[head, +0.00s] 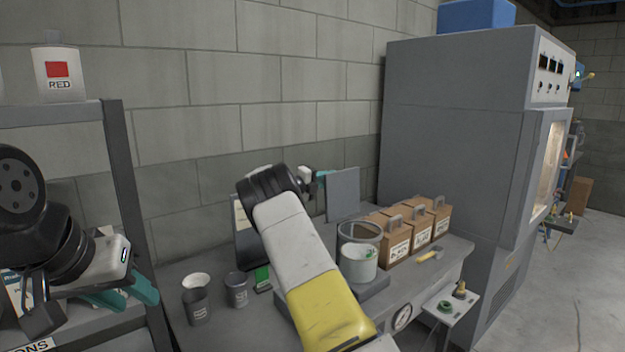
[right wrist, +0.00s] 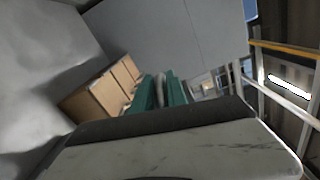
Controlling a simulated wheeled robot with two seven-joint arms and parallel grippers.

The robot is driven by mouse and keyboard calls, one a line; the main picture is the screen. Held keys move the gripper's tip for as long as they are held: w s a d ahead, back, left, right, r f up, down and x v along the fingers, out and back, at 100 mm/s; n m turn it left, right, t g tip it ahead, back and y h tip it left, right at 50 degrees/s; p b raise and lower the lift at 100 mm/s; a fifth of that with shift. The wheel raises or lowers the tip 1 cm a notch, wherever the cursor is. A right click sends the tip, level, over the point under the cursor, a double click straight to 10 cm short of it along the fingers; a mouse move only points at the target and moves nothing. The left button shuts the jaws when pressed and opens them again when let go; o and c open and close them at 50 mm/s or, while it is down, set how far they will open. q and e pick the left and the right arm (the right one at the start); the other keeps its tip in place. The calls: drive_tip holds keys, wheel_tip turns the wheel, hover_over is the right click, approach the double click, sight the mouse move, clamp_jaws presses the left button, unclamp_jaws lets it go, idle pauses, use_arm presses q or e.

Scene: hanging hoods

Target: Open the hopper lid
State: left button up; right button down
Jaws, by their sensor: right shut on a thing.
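A flat grey square panel (head: 343,196), which looks like the hopper lid, stands upright behind an open grey cylindrical hopper (head: 350,232) on the bench. My right gripper (head: 320,177) is at the panel's upper left edge, mostly hidden by my own arm. In the right wrist view, the teal fingers of my right gripper (right wrist: 161,92) are shut on a narrow grey piece, probably part of the lid. How the panel joins the hopper is hidden. My left gripper (head: 126,294) is at the far left by the shelf, its teal fingers apart and empty.
A white bucket (head: 358,263) stands in front of the hopper. Brown boxes with handles (head: 398,240) stand to its right, beside a tall grey cabinet (head: 450,140). Dark cups (head: 197,305) stand on the bench (head: 430,268) at left. A block wall is close behind.

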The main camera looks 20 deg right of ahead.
drive_tip(key=shift+f, duration=0.65)
drive_tip(key=c, duration=1.4)
unclamp_jaws()
drive_tip(key=shift+o, duration=0.2)
drive_tip(key=shift+r, duration=0.15)
drive_tip(key=shift+r, duration=0.1)
drive_tip(key=shift+a, duration=0.1)
drive_tip(key=v, duration=0.7)
drive_tip(key=shift+a, duration=0.35)
drive_tip(key=shift+s, duration=0.2)
